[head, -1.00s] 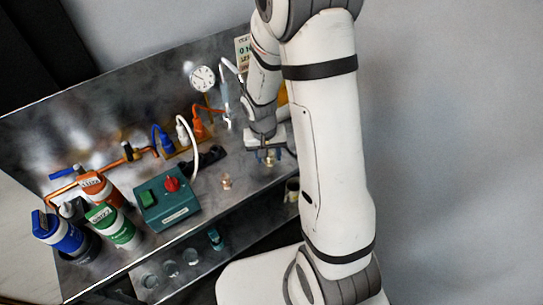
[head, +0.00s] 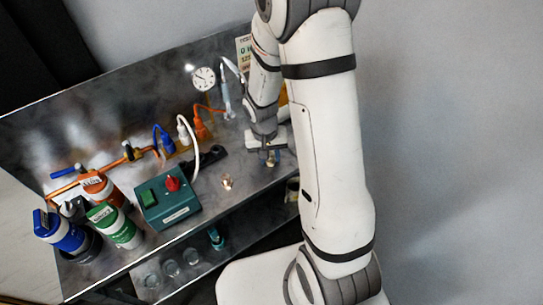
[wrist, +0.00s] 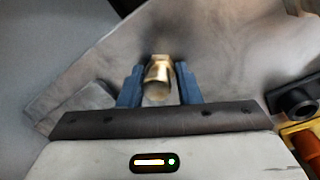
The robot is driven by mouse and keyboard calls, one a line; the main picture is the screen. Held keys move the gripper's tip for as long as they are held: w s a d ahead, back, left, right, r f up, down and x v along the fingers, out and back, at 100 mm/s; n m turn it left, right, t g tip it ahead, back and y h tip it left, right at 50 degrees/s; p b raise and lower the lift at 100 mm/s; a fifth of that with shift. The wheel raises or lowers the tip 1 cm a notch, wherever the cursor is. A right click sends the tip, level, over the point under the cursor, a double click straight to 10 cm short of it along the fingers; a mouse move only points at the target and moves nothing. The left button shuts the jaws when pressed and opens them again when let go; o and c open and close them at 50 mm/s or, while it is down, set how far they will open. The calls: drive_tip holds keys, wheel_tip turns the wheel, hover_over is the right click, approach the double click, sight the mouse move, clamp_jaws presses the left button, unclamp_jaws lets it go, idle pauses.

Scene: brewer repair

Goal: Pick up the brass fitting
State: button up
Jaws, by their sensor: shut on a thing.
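The brass fitting (wrist: 158,80) is between the two blue fingers of my gripper (wrist: 159,68) in the wrist view, with a finger against each side. My gripper is shut on it. In the head view my gripper (head: 270,160) is low over the right end of the metal bench, and the fitting shows only as a small, partly hidden brass spot between the fingers. I cannot tell whether the fitting still touches the bench. A second small brass piece (head: 227,183) stands on the bench to the left of my gripper.
A green box with a red knob (head: 168,204) stands on the bench (head: 215,208) left of the brass piece. Blue, green and orange bottles (head: 122,232) stand further left. A black block (head: 210,160), hoses and a gauge (head: 203,79) are behind.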

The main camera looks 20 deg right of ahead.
wheel_tip(320, 180, up, 10)
drive_tip(key=shift+b, duration=0.45)
drive_tip(key=shift+w, duration=0.1)
idle(0.7)
